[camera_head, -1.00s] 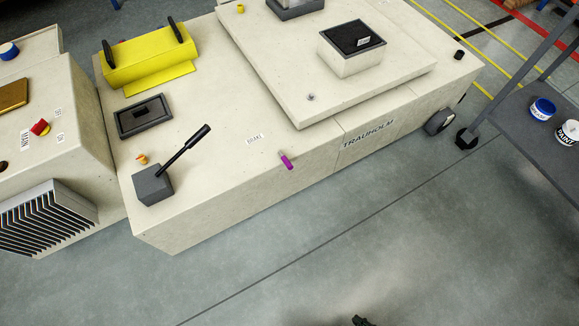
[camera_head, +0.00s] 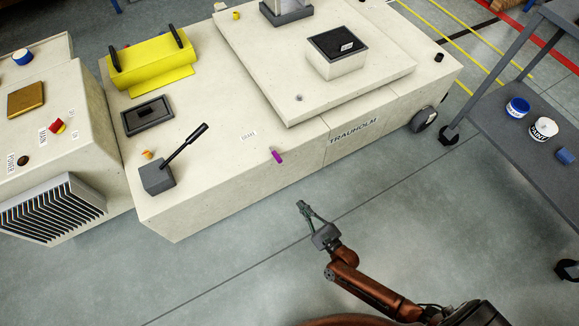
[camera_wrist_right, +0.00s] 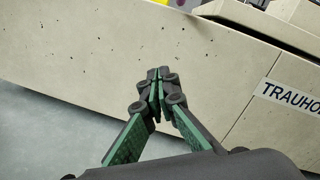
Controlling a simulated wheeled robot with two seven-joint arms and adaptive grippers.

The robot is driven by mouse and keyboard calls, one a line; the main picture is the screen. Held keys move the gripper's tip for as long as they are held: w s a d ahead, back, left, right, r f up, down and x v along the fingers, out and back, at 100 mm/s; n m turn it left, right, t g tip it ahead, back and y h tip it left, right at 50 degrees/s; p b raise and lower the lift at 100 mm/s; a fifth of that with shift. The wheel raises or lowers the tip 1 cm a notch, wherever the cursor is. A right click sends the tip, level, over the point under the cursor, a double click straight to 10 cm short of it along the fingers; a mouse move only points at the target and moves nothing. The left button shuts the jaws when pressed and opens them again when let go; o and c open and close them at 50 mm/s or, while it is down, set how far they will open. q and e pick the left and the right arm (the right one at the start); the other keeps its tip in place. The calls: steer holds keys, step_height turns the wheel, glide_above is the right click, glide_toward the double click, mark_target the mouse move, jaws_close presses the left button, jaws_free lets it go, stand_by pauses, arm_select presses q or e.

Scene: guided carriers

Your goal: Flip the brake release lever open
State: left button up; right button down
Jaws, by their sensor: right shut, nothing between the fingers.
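The brake release lever (camera_head: 277,157) is a short purple handle at the front top edge of the cream carrier (camera_head: 225,185). A small label reading BRAKE (camera_head: 248,134) is on the top just left of it. My right gripper (camera_head: 302,205) is shut and empty, in front of the carrier's side, below and to the right of the purple lever and apart from it. In the right wrist view its green-padded fingers (camera_wrist_right: 153,80) meet against a backdrop of the carrier's side. The lever is not clearly seen there. My left gripper is not in view.
A grey box with a black-handled lever (camera_head: 157,177) stands on the carrier's left end. A raised plate (camera_head: 390,80) bears a black-topped box (camera_head: 335,57). A grey cart (camera_head: 500,130) with tins stands at the right. The floor before the carrier is clear.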

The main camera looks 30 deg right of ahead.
mark_target(275, 155)
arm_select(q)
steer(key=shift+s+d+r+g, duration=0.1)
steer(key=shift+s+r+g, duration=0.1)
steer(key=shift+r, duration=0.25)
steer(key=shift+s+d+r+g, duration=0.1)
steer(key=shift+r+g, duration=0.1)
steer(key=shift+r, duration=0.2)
arm_select(e)
steer(key=w+d+r+m+t+h, duration=0.1)
steer(key=w+r+m, duration=0.2)
steer(key=w+m, duration=0.2)
steer(key=shift+w+r, duration=0.15)
steer(key=shift+r, duration=0.1)
steer(key=shift+w, duration=0.1)
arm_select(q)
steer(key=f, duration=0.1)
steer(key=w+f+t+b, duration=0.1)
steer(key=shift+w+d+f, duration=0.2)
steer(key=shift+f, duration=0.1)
arm_select(e)
steer(key=w+a+r, duration=0.1)
steer(key=w+r, duration=0.3)
steer(key=w, duration=0.6)
steer(key=shift+w+a+r, duration=0.2)
steer(key=shift+a+r, duration=0.05)
steer(key=shift+r, duration=0.05)
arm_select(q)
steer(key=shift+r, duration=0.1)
